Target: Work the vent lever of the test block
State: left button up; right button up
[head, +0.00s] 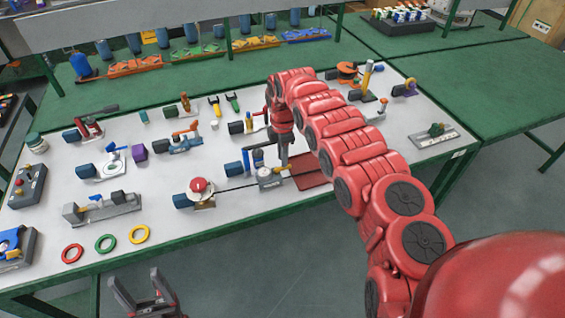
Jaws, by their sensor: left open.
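My left gripper (143,290) is open and empty, low in front of the table's front edge. My right arm reaches across from the lower right. Its gripper (284,160) points down over the middle of the table. It is beside a small grey block with a round dial (269,178) and a part with a blue upright handle (247,161). I cannot tell whether its fingers are shut or touch anything. Several valve-like fittings with levers stand about; which one is the test block is not clear from this view.
The white table top (160,240) has red (72,254), green (105,243) and yellow (140,234) rings near its front edge. A red-knobbed fitting (199,188) stands left of the right gripper. A red plate (312,172) lies right of it. Green benches (510,90) stand behind.

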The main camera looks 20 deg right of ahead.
notch_tip(320, 180, up, 14)
jog(key=b, duration=0.2)
jog(key=shift+r, duration=0.15)
